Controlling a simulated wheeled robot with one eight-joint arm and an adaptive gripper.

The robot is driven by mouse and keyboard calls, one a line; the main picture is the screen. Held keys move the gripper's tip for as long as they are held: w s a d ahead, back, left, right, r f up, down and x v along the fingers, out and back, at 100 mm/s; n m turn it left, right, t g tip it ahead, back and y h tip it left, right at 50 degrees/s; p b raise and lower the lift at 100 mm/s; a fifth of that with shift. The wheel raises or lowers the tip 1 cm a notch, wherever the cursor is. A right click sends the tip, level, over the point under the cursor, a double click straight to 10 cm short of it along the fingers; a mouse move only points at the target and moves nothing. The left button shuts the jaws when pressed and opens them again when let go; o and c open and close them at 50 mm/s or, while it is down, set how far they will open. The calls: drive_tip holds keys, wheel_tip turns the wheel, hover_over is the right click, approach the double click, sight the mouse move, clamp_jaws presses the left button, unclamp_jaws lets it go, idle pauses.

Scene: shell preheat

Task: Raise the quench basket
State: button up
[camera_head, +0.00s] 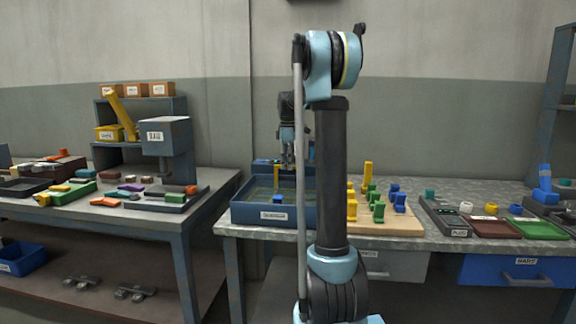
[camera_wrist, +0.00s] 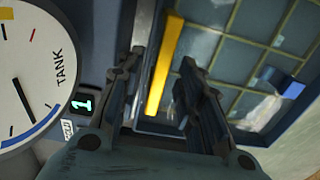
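The quench tank (camera_head: 275,214) is a blue open box at the left end of the right bench, with a label on its front. A yellow upright bar (camera_head: 276,177) stands in it; in the wrist view the yellow bar (camera_wrist: 165,62) runs beside a dark grid (camera_wrist: 235,48), seemingly the quench basket under liquid. My gripper (camera_head: 287,166) points down over the back of the tank. In the wrist view its two fingers (camera_wrist: 160,78) are apart, with the yellow bar showing between and beyond them. I cannot tell how far below the fingertips the bar is.
A round TANK dial (camera_wrist: 30,78) and a small display reading 1 (camera_wrist: 82,104) sit left of my fingers. A wooden board with coloured pegs (camera_head: 385,224) stands right of the tank. Red (camera_head: 492,227) and green trays (camera_head: 540,230) lie farther right. Another cluttered bench (camera_head: 100,215) is at left.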

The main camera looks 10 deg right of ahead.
drive_tip(key=shift+f, duration=0.1)
clamp_jaws()
drive_tip(key=shift+w+r, duration=0.1)
drive_tip(key=shift+r, duration=3.2)
unclamp_jaws()
